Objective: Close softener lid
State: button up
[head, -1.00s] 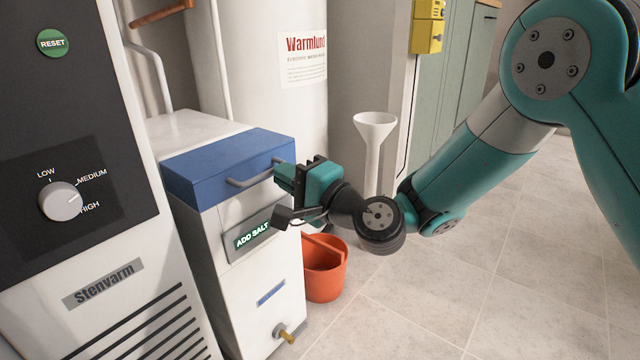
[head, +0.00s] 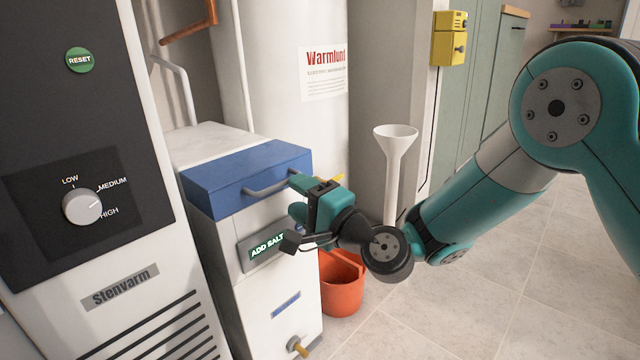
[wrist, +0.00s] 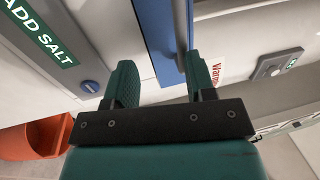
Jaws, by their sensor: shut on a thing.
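The water softener is a white cabinet (head: 262,318) with a blue lid (head: 225,180) lying down over its top front. A grey bar handle (head: 262,190) runs along the lid's front face. The exact contact on the handle is hard to see. A lit ADD SALT panel (head: 267,246) is below the lid.
A dark-fronted Stenvarm unit (head: 120,287) stands close on the left. A white Warmlund tank (head: 275,60) is behind. An orange bucket (head: 342,290) and a white funnel (head: 395,140) stand right of the softener. Tiled floor is open at right.

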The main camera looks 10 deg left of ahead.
jog(key=shift+a+r+n+y, duration=0.3)
jog(key=shift+a+r, duration=0.15)
jog(key=shift+d, duration=0.1)
jog(key=b+v, duration=0.6)
jog(key=v, duration=0.2)
jog(key=shift+d+f, duration=0.2)
